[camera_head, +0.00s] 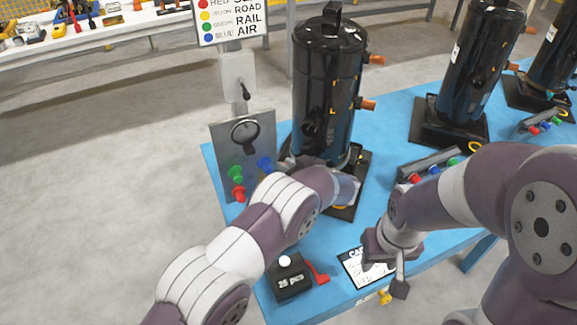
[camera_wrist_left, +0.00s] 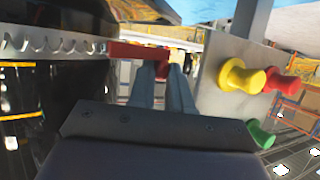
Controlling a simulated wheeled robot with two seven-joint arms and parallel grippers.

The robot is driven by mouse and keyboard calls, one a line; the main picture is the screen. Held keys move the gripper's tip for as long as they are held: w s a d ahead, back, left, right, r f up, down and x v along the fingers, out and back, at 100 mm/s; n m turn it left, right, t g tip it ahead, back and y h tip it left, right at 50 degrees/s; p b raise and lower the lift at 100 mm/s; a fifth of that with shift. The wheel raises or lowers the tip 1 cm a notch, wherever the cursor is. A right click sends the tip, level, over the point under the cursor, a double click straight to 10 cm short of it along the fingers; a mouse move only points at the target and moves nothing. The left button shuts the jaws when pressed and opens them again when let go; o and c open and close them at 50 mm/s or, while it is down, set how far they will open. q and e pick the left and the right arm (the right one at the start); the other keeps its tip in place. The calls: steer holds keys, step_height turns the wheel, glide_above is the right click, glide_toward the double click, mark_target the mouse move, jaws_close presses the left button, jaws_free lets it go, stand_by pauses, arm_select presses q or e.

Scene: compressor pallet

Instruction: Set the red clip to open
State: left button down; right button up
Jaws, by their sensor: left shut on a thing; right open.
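In the left wrist view, the red clip (camera_wrist_left: 138,50) is a flat red bar beside a toothed metal strip. A short red part of it drops between the two fingers of my left gripper (camera_wrist_left: 163,80), which is shut on it. In the head view, my left gripper (camera_head: 303,163) is mostly hidden by its own arm, low beside the nearest black compressor (camera_head: 327,85); I cannot make out the clip there. My right gripper (camera_head: 387,268) is open and empty above the table's front edge, over a white card (camera_head: 358,266).
A grey panel (camera_head: 228,150) with coloured knobs stands left of the compressor; its yellow knob (camera_wrist_left: 240,76) is close right of my left fingers. A black counter box (camera_head: 290,284) with a red lever sits in front. Other compressors (camera_head: 478,60) stand right on the blue table (camera_head: 393,112).

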arm_select(q)
steer(key=n+g+y+b, duration=0.1)
steer(key=s+n+g+y+b, duration=0.1)
steer(key=b, duration=0.1)
steer(key=n+g+b, duration=0.1)
steer(key=b, duration=0.1)
steer(key=shift+s+d+n+y, duration=0.2)
steer(key=shift+s+n+y, duration=0.05)
steer(key=shift+n+y, duration=0.15)
steer(key=c, duration=1.1)
jaws_free()
steer(key=shift+o, duration=0.2)
steer(key=shift+f, duration=0.1)
